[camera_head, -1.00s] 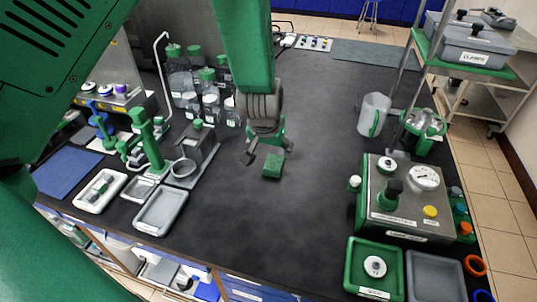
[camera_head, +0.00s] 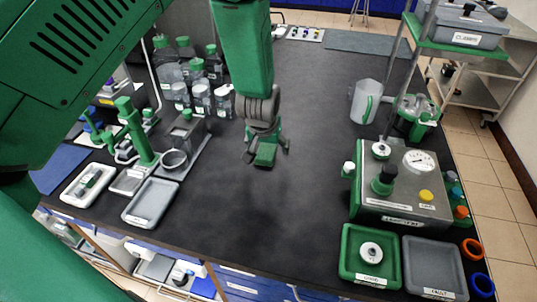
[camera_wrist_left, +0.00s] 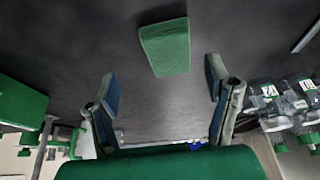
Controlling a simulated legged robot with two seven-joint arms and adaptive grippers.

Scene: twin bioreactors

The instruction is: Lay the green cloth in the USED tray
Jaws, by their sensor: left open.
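The green cloth (camera_head: 265,159) is a small folded block on the dark bench, in the middle of the head view. My left gripper (camera_head: 266,151) is open right above it and partly hides it. In the left wrist view the cloth (camera_wrist_left: 165,48) lies beyond the spread fingertips (camera_wrist_left: 162,86), with a gap to both. My right gripper is not visible.
A grey tray (camera_head: 434,262) stands right of the green one, and another grey tray (camera_head: 150,203) at the front left. A steel box with a gauge (camera_head: 402,188) stands behind the right trays. Bottles (camera_head: 202,98) crowd the back left.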

